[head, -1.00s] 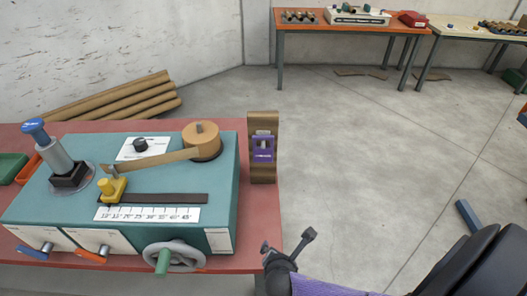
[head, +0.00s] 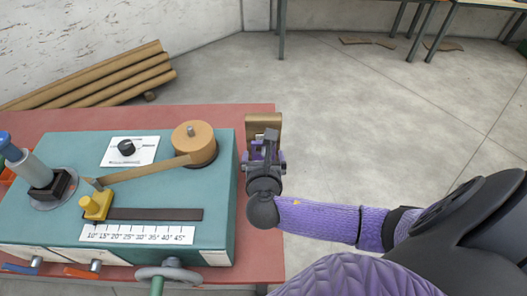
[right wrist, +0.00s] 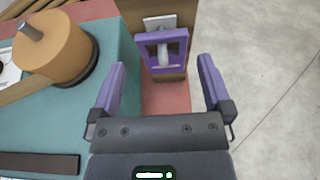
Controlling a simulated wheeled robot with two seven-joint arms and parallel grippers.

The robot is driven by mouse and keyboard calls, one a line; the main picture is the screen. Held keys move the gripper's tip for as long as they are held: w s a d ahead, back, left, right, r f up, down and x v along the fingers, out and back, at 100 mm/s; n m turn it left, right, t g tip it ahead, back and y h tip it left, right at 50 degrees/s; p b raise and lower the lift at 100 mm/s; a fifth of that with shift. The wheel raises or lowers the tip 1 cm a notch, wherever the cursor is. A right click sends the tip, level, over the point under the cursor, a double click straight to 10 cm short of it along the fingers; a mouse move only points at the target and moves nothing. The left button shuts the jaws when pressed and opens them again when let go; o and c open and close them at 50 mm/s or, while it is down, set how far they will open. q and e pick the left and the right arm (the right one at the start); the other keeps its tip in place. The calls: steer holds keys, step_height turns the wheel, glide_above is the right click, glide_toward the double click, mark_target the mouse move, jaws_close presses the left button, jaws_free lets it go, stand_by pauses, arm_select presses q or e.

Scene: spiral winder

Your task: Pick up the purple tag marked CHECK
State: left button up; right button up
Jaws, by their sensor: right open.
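The purple tag (right wrist: 162,49) hangs on a wooden board in the right wrist view, in front of a white plate and a pale peg. Its lettering is too small to read there. In the head view the tag (head: 257,146) is mostly hidden behind my right gripper (head: 262,152). In the right wrist view my right gripper (right wrist: 162,85) is open and empty. Its two purple-padded fingers are spread wide, just short of the tag and lined up to either side of it. My left gripper is not in view.
The wooden board (head: 264,121) stands at the right edge of the red table (head: 230,109). The teal winder (head: 75,148) is left of it, with a wooden drum (head: 194,143) on top. A crank wheel (head: 168,271) sticks out in front. Open floor lies to the right.

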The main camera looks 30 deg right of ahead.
mark_target(264, 148)
steer(key=b+x, duration=0.1)
steer(key=x, duration=0.4)
steer(key=shift+w+d+f, duration=0.1)
steer(key=shift+w+d, duration=0.15)
steer(key=c, duration=1.3)
steer(key=shift+c, duration=0.2)
